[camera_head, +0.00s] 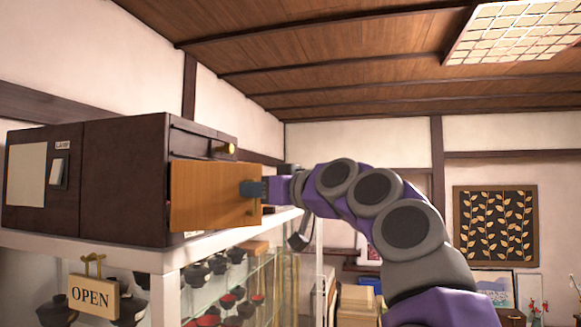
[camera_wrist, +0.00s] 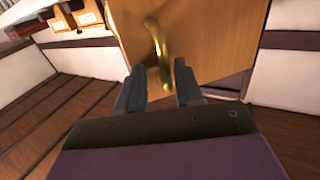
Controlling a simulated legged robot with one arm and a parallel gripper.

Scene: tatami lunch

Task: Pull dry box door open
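The dry box (camera_head: 125,180) is a dark brown cabinet on a white-topped display case in the head view. Its light wooden door (camera_head: 205,195) reaches out past the box's front edge and looks partly open. My gripper (camera_head: 252,188) is at the door's right part. In the wrist view the door (camera_wrist: 215,35) fills the top middle, with a curved brass handle (camera_wrist: 158,45) on it. My gripper (camera_wrist: 158,78) has its two fingers apart there, with the handle's lower end between or just beyond the tips. I cannot tell whether they touch it.
A drawer with a brass knob (camera_head: 230,148) is above the door. The glass case (camera_head: 235,290) below holds several bowls. An OPEN sign (camera_head: 92,297) hangs on its left. A framed leaf picture (camera_head: 495,225) is on the far wall.

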